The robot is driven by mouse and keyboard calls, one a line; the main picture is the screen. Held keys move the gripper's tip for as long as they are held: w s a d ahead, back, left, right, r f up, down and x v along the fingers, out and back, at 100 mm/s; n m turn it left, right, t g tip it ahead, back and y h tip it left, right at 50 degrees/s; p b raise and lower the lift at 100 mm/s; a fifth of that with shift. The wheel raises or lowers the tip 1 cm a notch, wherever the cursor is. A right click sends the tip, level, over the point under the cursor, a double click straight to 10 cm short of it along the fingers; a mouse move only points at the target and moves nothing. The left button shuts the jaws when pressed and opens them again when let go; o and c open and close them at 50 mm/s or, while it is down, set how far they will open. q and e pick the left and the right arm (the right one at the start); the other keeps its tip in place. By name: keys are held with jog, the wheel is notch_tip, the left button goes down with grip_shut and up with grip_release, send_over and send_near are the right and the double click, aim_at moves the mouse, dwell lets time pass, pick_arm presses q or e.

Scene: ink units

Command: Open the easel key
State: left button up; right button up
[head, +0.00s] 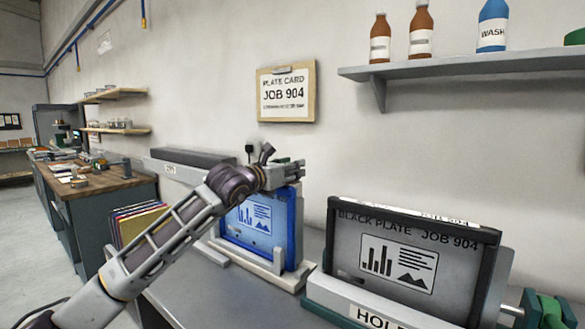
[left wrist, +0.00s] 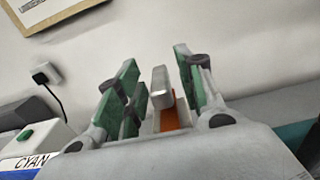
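My left gripper (head: 288,170) is at the top of the blue plate (head: 262,222) in the head view. The plate stands nearly upright on a pale stand (head: 262,268). In the left wrist view the green-padded fingers of the left gripper (left wrist: 156,62) are apart. A short grey bar (left wrist: 162,88), which looks like the easel key, stands between them with gaps on both sides. An orange strip (left wrist: 170,118) shows below the bar. In the head view the gripper hides the key. Green parts (head: 550,310) at the lower right edge may be my right gripper; I cannot tell.
A black plate (head: 350,255) stands in a holder marked HOLD (head: 375,316) to the right. A wall shelf (head: 470,68) with bottles is above. A card (head: 287,92) hangs behind. A unit marked CYAN (left wrist: 30,150) is left in the wrist view. Bare bench (head: 215,290) lies in front.

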pick_arm(q)
jog(key=shift+w+d, duration=0.25)
jog(key=shift+w, duration=0.05)
grip_shut()
dwell(0.3)
